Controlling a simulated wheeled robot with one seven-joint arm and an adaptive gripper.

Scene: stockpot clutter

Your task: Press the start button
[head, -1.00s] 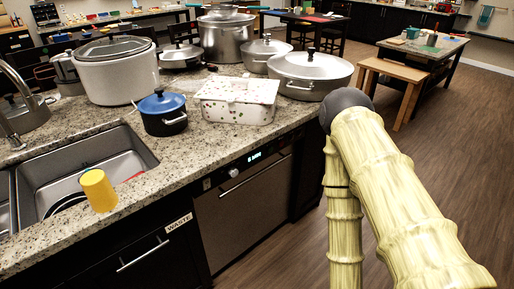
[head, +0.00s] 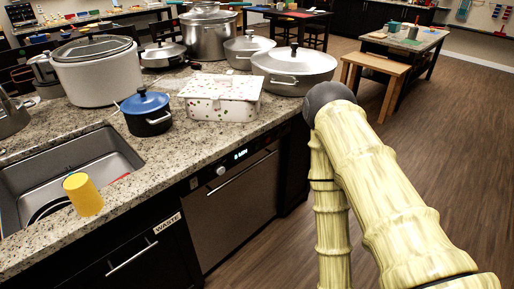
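A built-in dishwasher (head: 232,208) with a dark front sits under the granite counter, right of the drawer labelled WASTE. Its control strip below the counter edge has a small lit display (head: 240,155), a round pale knob (head: 221,171) and a small pale square (head: 193,183) at its left end. The dishwasher door looks shut. I cannot tell which of these parts, if any, is the start button. My pale, bamboo-patterned arm links fill the lower right of the view, right of the dishwasher. My gripper is out of view.
The wooden floor (head: 440,150) is clear to the right, before a bench (head: 380,68).

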